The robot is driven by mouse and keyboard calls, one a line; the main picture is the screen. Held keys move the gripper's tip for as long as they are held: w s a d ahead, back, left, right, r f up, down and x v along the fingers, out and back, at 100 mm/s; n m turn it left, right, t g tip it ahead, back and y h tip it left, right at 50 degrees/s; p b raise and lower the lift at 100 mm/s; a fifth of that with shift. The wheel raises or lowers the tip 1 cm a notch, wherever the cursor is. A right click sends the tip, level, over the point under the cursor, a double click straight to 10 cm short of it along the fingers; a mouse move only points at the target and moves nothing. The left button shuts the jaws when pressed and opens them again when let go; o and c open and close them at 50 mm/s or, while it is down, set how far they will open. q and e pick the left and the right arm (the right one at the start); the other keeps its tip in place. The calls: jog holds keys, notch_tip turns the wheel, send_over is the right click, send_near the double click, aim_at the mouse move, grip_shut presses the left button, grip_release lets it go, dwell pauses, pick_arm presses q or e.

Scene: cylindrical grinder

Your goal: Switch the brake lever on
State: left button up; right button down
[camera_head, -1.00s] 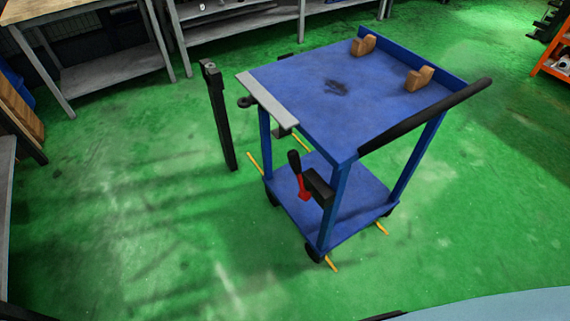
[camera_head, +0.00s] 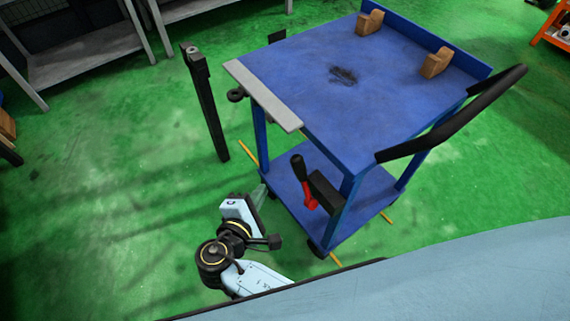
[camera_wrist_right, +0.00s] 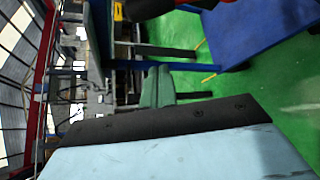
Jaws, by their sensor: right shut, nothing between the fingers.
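The brake lever (camera_head: 309,192) has a red arm and a black grip that points up and slightly left. It is mounted by a black block on the near leg of the blue cart (camera_head: 330,110). My right gripper (camera_head: 262,193) is left of the lever and apart from it, low beside the cart. Its fingers are together and empty. In the right wrist view the fingertips (camera_wrist_right: 158,82) point up the picture, and part of the red and black lever (camera_wrist_right: 165,24) shows at the top edge. My left gripper is not in view.
The cart has wooden blocks (camera_head: 369,22) on top and a black push handle (camera_head: 470,115) at the right. A black post (camera_head: 207,105) stands left of the cart. Grey benches (camera_head: 85,55) are at the back left. Green floor is open left of the cart.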

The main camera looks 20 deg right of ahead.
aim_at(304, 181)
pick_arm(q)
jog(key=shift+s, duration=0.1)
pick_arm(e)
jog(key=shift+s, duration=0.15)
